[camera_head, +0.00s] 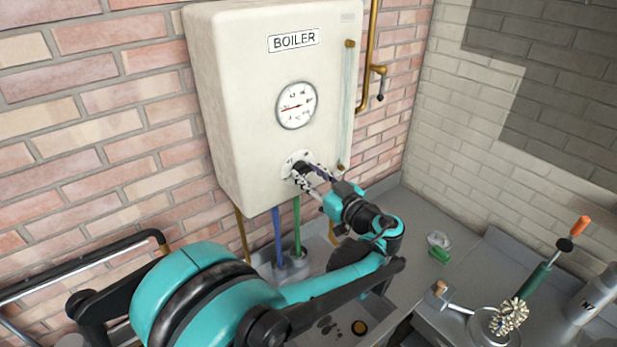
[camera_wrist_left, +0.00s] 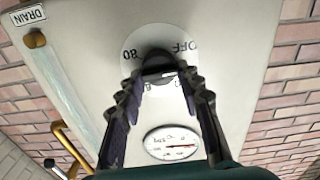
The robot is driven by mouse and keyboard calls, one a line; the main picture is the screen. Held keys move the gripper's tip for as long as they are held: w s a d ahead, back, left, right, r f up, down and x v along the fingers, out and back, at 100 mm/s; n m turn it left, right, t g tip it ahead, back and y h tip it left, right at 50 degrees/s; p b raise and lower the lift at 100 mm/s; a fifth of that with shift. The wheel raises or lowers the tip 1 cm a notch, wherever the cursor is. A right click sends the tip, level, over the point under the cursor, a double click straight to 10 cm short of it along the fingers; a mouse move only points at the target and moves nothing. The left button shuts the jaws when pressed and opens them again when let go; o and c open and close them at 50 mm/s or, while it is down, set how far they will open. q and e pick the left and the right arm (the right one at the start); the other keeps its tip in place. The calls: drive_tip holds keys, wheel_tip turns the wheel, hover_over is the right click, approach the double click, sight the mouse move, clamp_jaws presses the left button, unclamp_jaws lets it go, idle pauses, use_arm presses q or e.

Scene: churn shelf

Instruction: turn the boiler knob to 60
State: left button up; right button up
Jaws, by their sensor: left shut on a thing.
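The white boiler (camera_head: 235,75) hangs on the brick wall, with a round gauge (camera_head: 297,105) on its front. Below the gauge is the dark boiler knob (camera_head: 297,170) on a pale dial plate. My left gripper (camera_head: 303,175) reaches it from the lower right and is shut on the knob. In the left wrist view the picture is upside down: the knob (camera_wrist_left: 157,62) sits between the fingertips of the left gripper (camera_wrist_left: 160,78). "80" and "OFF" show on the dial plate (camera_wrist_left: 132,42); other marks are hidden by the fingers. I cannot read the knob's pointer. My right gripper is not in view.
A sight tube (camera_head: 347,105) and brass pipe (camera_head: 368,60) run along the boiler's right side. Blue and green pipes (camera_head: 297,225) drop below it. A bench at the right holds a green-handled brush (camera_head: 530,285), a bottle (camera_head: 597,295) and a green sponge (camera_head: 439,254).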

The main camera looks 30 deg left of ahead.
use_arm(q)
drive_tip(key=m+b, duration=0.1)
drive_tip(key=m, duration=0.2)
drive_tip(key=shift+w+m, duration=0.1)
drive_tip(key=shift+m, duration=0.2)
drive_tip(key=m, duration=0.3)
drive_tip(key=shift+w+m+b, duration=0.1)
drive_tip(key=shift+m+b, duration=0.2)
drive_tip(key=m+b, duration=0.1)
drive_tip(key=m, duration=0.5)
drive_tip(key=shift+d+f, duration=0.1)
drive_tip(key=m+b, duration=0.1)
drive_tip(key=m, duration=0.5)
drive_tip(key=shift+f+m, duration=0.1)
drive_tip(key=shift+m, duration=0.3)
drive_tip(key=m, duration=0.6)
drive_tip(key=shift+f, duration=0.15)
drive_tip(key=shift+m, duration=0.4)
drive_tip(key=o, duration=1.2)
drive_tip(key=shift+c, duration=0.2)
drive_tip(key=shift+d, duration=0.1)
